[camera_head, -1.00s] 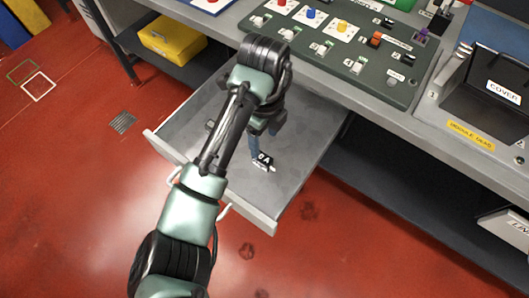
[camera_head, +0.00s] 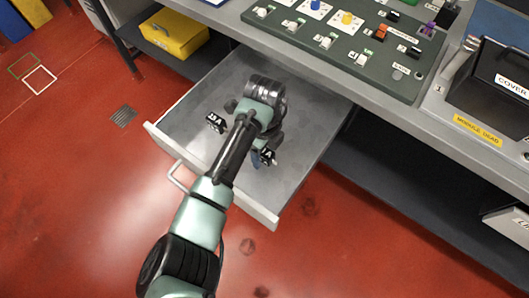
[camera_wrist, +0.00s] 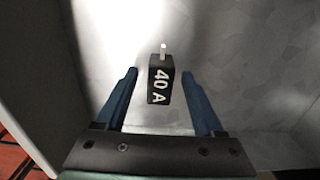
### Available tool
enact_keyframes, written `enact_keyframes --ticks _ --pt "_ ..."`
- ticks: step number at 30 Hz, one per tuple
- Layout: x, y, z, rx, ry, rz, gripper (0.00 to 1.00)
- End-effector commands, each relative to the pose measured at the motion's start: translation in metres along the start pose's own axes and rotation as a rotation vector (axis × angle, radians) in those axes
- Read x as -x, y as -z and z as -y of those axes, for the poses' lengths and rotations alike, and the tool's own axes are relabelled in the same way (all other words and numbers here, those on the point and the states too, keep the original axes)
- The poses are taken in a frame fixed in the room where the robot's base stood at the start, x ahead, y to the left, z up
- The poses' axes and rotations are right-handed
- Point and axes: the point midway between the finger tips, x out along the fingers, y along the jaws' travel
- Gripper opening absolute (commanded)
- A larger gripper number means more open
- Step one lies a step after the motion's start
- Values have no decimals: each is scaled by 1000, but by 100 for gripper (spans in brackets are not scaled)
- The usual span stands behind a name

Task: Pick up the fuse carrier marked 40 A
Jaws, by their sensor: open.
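In the wrist view the black fuse carrier marked 40 A (camera_wrist: 160,88) shows with white lettering and a small pale pin at its far end. My gripper (camera_wrist: 160,72) is open, its two blue fingers to either side of the carrier with a visible gap on each side. The carrier appears between the fingers, but its depth below them is hard to tell. In the head view my gripper is down in the open drawer (camera_head: 185,103), mostly hidden by my arm. A black carrier with a partly hidden label ending in A (camera_head: 268,156) shows beside a blue finger.
Another black carrier, apparently marked 25 A (camera_head: 215,122), lies left of my arm in the drawer. The drawer's front wall (camera_head: 250,212) and handle are near my arm. The bench with a green switch panel (camera_head: 340,50) overhangs the drawer's back. A yellow box (camera_head: 173,35) sits on the shelf.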

Motion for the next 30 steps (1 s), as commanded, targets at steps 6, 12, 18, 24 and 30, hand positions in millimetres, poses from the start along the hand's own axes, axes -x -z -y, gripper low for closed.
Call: enact_keyframes --ticks 6,12,18,24,30 --pt "0 0 0 0 0 0 47" --pt "1 0 0 0 0 0 11" --pt "1 0 0 0 0 0 0" --pt "1 0 0 0 1 0 0" --pt "21 0 1 -1 4 1 0"
